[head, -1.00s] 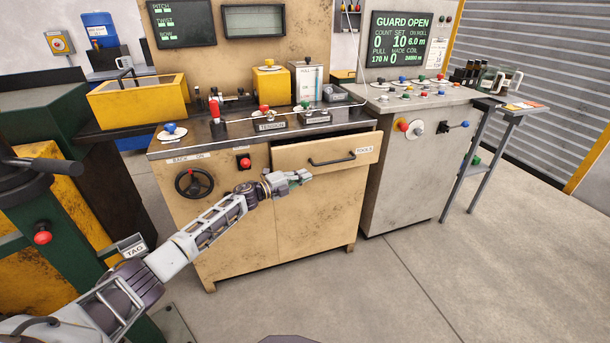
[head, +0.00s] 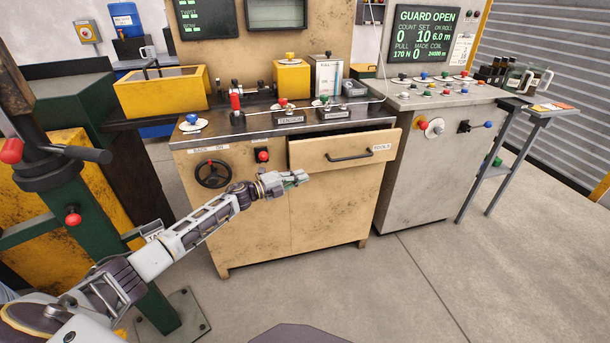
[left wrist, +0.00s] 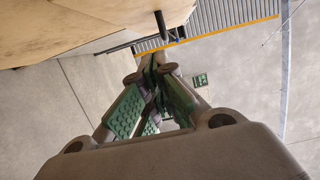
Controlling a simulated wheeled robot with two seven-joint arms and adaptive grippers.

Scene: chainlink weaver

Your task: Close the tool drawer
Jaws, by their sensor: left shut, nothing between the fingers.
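The tool drawer (head: 318,152) is at the upper right of the tan cabinet (head: 325,205), with a "TOOLS" label at its right end. It stands partly open, with a dark gap showing above its front. Its dark bar handle (head: 349,156) is on the front. My left gripper (head: 301,177) is shut and empty, in front of the cabinet and just below the left part of the drawer front in the head view. In the left wrist view, its green-padded fingers (left wrist: 152,85) are together, and a dark bar (left wrist: 128,46) shows near the tan surface. My right gripper is not in view.
A black handwheel (head: 212,174) and a red button (head: 262,155) are on the cabinet front left of the drawer. A grey control cabinet (head: 425,185) stands to the right. A green machine post (head: 75,210) is at the left. The floor in front is clear.

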